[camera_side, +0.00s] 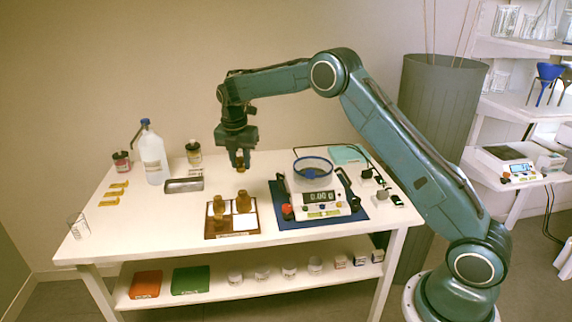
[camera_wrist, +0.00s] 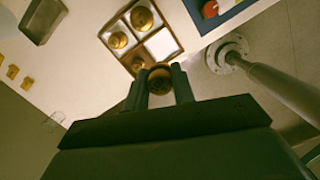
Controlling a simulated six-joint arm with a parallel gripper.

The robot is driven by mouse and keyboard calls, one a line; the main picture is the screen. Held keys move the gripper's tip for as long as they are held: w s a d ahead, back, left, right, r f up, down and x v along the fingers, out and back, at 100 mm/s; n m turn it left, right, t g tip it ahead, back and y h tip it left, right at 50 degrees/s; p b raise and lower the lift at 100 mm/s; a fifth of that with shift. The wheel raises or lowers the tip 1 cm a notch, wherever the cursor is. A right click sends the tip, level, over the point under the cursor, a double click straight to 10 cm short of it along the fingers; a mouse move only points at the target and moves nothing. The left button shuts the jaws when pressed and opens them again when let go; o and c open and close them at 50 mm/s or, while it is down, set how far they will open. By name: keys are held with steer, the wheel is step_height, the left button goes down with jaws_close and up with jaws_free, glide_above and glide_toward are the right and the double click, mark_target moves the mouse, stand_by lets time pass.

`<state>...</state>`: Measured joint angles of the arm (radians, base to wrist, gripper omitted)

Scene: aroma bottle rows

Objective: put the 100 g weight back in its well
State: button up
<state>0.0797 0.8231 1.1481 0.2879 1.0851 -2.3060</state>
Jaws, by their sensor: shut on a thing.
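My gripper (camera_side: 241,160) is shut on a brass weight (camera_side: 240,164), which hangs above the table, behind the wooden weight tray (camera_side: 208,234). In the wrist view the held weight (camera_wrist: 160,83) sits between the two fingertips (camera_wrist: 160,72), apart from the tray (camera_wrist: 103,34). The tray has square pale-lined wells. One pale well (camera_wrist: 161,44) looks empty. I cannot read the mass on the held weight.
A balance (camera_side: 322,197) with a blue-rimmed dish (camera_side: 312,167) stands on a blue mat right of the tray. Bare table lies between.

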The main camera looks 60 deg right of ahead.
mark_target(246, 224)
steer(key=shift+a, duration=0.2)
step_height(246, 224, down, 20)
steer(key=shift+r, duration=0.1)
stand_by(1.0)
steer(key=o, duration=0.7)
steer(key=shift+f, duration=0.2)
steer(key=shift+c, duration=0.2)
steer(key=shift+r, duration=0.15)
step_height(246, 224, up, 12)
steer(key=a, duration=0.1)
steer(key=shift+s+a, duration=0.3)
steer(key=shift+s, duration=0.05)
